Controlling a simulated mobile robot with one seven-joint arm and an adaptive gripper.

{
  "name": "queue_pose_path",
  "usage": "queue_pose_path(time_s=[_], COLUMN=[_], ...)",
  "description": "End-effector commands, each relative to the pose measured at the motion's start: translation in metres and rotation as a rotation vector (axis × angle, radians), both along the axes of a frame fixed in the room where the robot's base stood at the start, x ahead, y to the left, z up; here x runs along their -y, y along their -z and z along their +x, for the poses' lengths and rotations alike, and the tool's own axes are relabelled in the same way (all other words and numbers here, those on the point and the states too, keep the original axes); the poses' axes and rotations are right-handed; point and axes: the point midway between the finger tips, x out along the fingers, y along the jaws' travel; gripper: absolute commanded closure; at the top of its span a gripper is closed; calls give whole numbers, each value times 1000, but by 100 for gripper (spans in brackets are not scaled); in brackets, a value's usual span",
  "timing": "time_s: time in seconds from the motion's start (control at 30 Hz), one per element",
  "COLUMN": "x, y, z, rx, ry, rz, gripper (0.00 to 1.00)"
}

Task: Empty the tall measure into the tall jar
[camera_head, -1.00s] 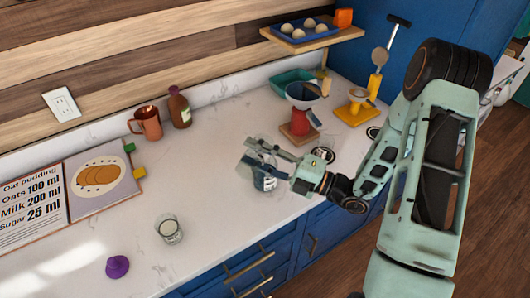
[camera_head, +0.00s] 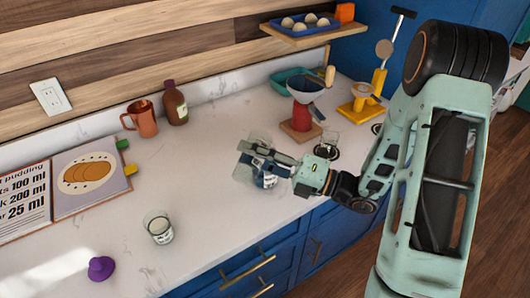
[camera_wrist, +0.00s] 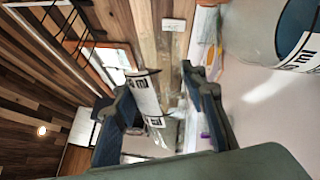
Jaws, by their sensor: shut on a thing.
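My gripper (camera_head: 262,160) is over the counter's front half, shut on a clear vessel with a white label (camera_wrist: 147,95), which shows between the fingers in the wrist view and looks tilted there. A second, wider clear vessel with a "ml" label (camera_wrist: 309,50) and a bluish inside stands close by at the wrist view's upper right. In the head view the clear glass (camera_head: 258,140) and a labelled part (camera_head: 270,182) overlap around the fingers. I cannot tell which is the measure and which the jar there, nor see any contents of the held one.
A small glass with white contents (camera_head: 160,229) and a purple object (camera_head: 101,268) are at the front left. A copper mug (camera_head: 142,118) and brown bottle (camera_head: 175,104) stand at the back. A red stand with a funnel (camera_head: 302,110) and a yellow stand (camera_head: 362,108) are to the right.

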Motion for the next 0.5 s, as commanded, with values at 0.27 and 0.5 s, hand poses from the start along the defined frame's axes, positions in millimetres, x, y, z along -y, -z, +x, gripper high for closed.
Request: queue_pose_path(time_s=[0.27, 0.5], x=[0, 1], y=[4, -20], z=[-1, 1], rx=[233, 461], ry=[1, 1], rz=[-86, -171], gripper=[93, 93])
